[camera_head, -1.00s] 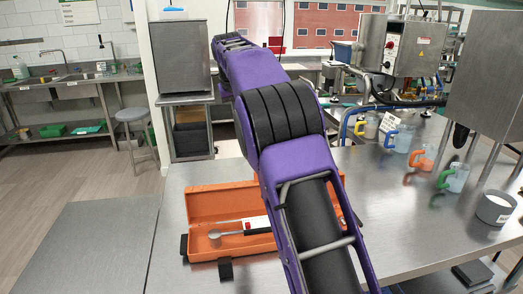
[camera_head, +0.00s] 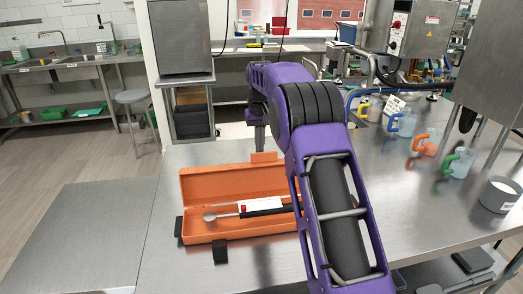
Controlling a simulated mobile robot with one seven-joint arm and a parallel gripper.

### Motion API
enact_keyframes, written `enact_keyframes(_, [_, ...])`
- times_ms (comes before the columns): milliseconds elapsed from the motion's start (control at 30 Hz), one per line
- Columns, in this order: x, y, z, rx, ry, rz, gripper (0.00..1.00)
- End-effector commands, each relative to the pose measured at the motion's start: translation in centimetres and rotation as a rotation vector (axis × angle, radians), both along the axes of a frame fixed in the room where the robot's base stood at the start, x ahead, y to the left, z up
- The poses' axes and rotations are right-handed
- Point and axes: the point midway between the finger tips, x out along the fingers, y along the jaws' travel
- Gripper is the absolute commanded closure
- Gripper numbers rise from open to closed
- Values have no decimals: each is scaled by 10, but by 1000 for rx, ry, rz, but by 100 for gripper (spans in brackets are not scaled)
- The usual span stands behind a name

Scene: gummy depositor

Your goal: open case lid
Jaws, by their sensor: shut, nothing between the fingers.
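The orange case (camera_head: 197,238) lies on the steel table, with its inside open to view. Its lid (camera_head: 215,180) appears raised at the back. Inside lies a tool with a round silver head (camera_head: 210,217), a white and red section and a black handle. Black latches (camera_head: 220,251) show on the front and left side. My gripper (camera_head: 259,147) points down just behind the case, by an orange tab (camera_head: 265,157) at its back edge. It is small here and shut with nothing in it; I cannot tell whether it touches the lid. My arm hides the case's right end.
Several jugs with coloured handles, such as the orange one (camera_head: 425,143), stand on the right of the table (camera_head: 180,280). A round container (camera_head: 498,194) is at the right edge. The table left and in front of the case is clear.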

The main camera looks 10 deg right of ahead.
Motion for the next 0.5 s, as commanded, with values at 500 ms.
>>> enact_keyframes(500, [-32, 0, 13, 0, -6, 0, 100])
